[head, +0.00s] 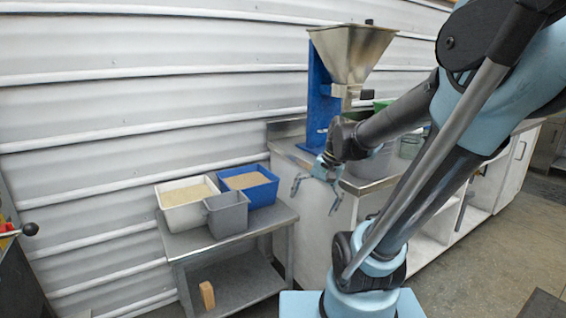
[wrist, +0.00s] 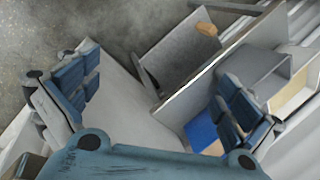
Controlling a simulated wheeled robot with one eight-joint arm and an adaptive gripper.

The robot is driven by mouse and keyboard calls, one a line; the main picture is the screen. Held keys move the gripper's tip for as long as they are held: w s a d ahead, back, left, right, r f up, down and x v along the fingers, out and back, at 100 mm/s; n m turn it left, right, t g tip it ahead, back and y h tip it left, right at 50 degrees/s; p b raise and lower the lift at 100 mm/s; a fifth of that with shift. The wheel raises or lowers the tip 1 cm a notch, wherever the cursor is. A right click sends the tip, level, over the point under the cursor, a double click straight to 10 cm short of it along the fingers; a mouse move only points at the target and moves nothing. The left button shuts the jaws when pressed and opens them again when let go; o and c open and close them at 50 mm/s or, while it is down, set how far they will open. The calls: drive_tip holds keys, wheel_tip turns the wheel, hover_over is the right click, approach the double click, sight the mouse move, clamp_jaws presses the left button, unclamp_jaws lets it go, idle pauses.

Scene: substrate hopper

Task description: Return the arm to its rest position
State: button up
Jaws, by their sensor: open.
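My arm reaches from the right side of the head view toward the workbench. My gripper (head: 318,187) hangs in front of the bench's front edge, to the right of the low table with the bins. Its fingers point down and are spread apart. In the wrist view my gripper (wrist: 160,105) shows its two blue-padded fingers wide apart, with nothing between them. A grey bin (head: 227,213) stands on the low table, left of the gripper and apart from it.
A white bin (head: 184,211) and a blue bin (head: 263,192) with grainy contents stand on the low steel table (head: 190,248). A wooden block (head: 207,294) is on its lower shelf. A steel hopper (head: 352,52) on a blue stand (head: 321,105) stands on the workbench (head: 284,142).

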drive_tip(key=s+d+f+n+t+h, duration=0.1)
drive_tip(key=s+d+f+n+h, duration=0.2)
drive_tip(key=s+d, duration=0.5)
drive_tip(key=shift+s+d+f+n+t+h, duration=0.15)
drive_tip(key=shift+d+f+n+t+h, duration=0.3)
drive_tip(key=shift+d+f, duration=0.65)
drive_tip(key=shift+a+f, duration=0.2)
drive_tip(key=shift+a, duration=0.1)
